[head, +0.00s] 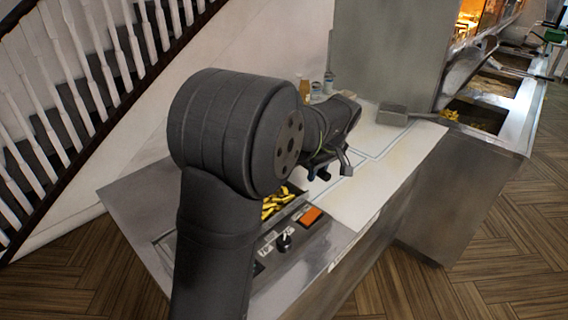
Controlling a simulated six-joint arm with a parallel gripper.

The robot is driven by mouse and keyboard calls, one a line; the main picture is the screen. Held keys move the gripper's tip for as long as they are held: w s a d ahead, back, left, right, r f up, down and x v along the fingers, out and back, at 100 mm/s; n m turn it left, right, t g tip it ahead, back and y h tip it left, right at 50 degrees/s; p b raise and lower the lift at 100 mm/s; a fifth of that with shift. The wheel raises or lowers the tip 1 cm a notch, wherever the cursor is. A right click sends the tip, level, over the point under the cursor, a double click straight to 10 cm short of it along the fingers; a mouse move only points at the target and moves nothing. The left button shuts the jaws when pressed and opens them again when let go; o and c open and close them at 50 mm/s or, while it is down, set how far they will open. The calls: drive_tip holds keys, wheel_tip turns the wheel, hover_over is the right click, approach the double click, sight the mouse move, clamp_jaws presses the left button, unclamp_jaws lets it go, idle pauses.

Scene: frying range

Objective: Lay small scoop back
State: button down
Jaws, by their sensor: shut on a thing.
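My gripper (329,168) is over the white counter (375,183), past the heated basin. It is shut on the small scoop, of which at most a dark blue bit (312,175) shows at the fingers. The rest of the scoop is hidden by my arm, so its tilt and its height over the counter cannot be told. A grey, box-like scoop or pan (391,115) with a handle lies at the far side of the counter, apart from my gripper.
A basin holds yellow fries (272,206), partly behind my arm; an orange switch (310,216) and black knob (284,242) sit beside it. Small bottles (316,88) stand at the back. Fryer wells (478,115) are at right. The counter's front right is clear.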

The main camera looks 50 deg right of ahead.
sight(328, 176)
drive_tip(key=s, duration=0.3)
drive_tip(key=shift+d+f, duration=0.2)
drive_tip(key=shift+d, duration=0.1)
drive_tip(key=shift+s+f, duration=0.2)
drive_tip(key=shift+f, duration=1.45)
drive_tip(key=shift+s+f, duration=0.2)
drive_tip(key=shift+f, duration=1.6)
drive_tip(key=c, duration=1.1)
unclamp_jaws()
drive_tip(key=shift+c, duration=0.2)
drive_tip(key=d+v, duration=0.1)
drive_tip(key=v, duration=1.6)
drive_tip(key=shift+a+r, duration=0.25)
drive_tip(key=shift+a, duration=0.15)
